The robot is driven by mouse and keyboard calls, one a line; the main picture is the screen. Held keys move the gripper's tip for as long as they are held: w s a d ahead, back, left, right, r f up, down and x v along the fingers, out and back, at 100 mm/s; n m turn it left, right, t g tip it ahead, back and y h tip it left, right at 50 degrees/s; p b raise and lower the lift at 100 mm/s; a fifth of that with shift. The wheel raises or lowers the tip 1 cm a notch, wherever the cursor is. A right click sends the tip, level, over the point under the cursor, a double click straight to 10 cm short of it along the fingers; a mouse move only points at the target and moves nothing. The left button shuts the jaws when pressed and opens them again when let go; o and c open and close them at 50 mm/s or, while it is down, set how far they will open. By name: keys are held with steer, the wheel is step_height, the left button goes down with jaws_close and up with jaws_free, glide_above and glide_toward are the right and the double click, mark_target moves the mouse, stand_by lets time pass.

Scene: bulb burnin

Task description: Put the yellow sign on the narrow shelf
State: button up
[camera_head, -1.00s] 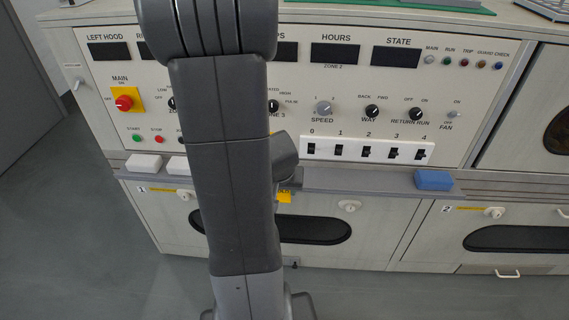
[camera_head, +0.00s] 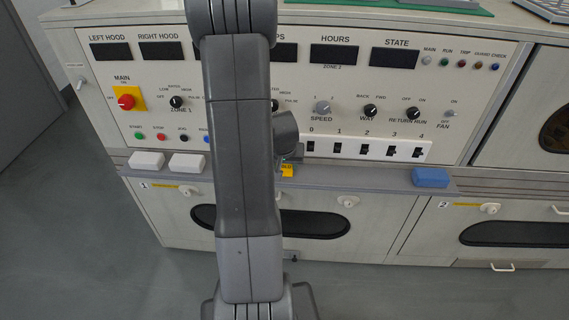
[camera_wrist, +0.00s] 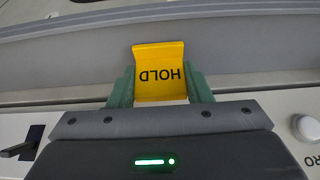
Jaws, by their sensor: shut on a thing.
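The yellow sign (camera_wrist: 160,72), marked HOLD, shows upside down in the wrist view. My gripper (camera_wrist: 161,90) is shut on it, with one green finger at each side. In the head view a small part of the yellow sign (camera_head: 287,170) shows beside my arm, at the height of the narrow shelf; my arm hides the rest and the gripper. The narrow grey shelf (camera_head: 350,179) runs along the front below the control panel. It also shows in the wrist view (camera_wrist: 250,45), behind and below the sign. I cannot tell whether the sign touches it.
Two white blocks (camera_head: 147,160) (camera_head: 187,164) lie on the shelf's left part and a blue block (camera_head: 430,177) on its right. A row of switches (camera_head: 366,149) and knobs sits just above. The shelf between my arm and the blue block is clear.

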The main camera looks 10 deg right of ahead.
steer(key=shift+f, duration=0.2)
steer(key=o, duration=1)
steer(key=shift+r, duration=0.2)
steer(key=shift+r, duration=0.2)
steer(key=p+v, duration=0.2)
steer(key=v, duration=0.9)
steer(key=shift+s+a+r, duration=0.1)
steer(key=shift+s+r, duration=0.15)
steer(key=shift+r, duration=0.05)
